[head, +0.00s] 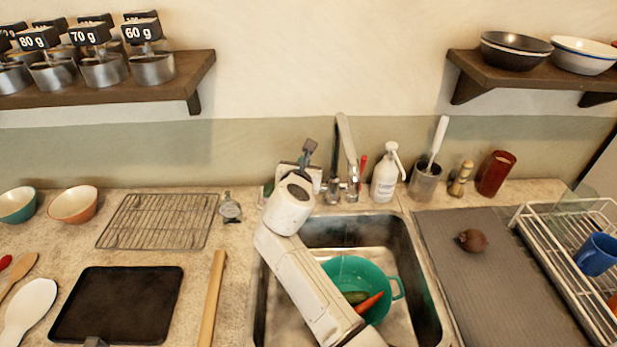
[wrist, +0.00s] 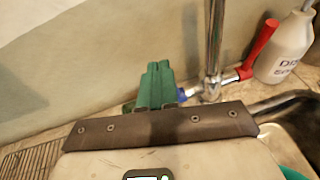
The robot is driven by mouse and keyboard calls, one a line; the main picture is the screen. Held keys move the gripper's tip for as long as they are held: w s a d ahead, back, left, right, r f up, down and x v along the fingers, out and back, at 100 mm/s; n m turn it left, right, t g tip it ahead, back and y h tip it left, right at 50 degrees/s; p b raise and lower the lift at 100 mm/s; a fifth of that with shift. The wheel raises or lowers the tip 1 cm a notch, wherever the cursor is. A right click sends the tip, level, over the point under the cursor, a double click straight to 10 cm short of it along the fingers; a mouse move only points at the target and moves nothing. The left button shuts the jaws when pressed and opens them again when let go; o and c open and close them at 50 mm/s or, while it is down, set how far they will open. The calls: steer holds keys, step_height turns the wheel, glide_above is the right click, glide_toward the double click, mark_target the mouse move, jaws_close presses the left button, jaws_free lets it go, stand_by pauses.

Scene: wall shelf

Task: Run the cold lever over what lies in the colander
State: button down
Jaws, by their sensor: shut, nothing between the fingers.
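The green colander (head: 345,269) stands in the sink, partly hidden by my arm; a carrot (head: 369,302) and a dark green vegetable (head: 355,297) lie in it. Its rim just shows in the wrist view (wrist: 292,173). The chrome faucet (head: 346,150) rises behind the sink. Its red lever (wrist: 260,48) tilts up on the right side. A small blue part (wrist: 183,95), seemingly the cold lever, shows on the left side, right beside my fingers and mostly hidden. My gripper (wrist: 157,72) is shut and empty, left of the faucet. Whether it touches the blue part, I cannot tell. No clear water stream shows.
A soap bottle (head: 385,180) and a brush holder (head: 425,182) stand right of the faucet. The sink rim (head: 428,270) surrounds the basin. A wire rack (head: 157,221) lies left, and a grey mat (head: 490,270) with a round brown item (head: 472,240) right.

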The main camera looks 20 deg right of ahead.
steer(key=shift+w+d+r, duration=0.2)
steer(key=shift+w+r, duration=0.1)
steer(key=shift+w, duration=0.35)
steer(key=shift+p, duration=0.3)
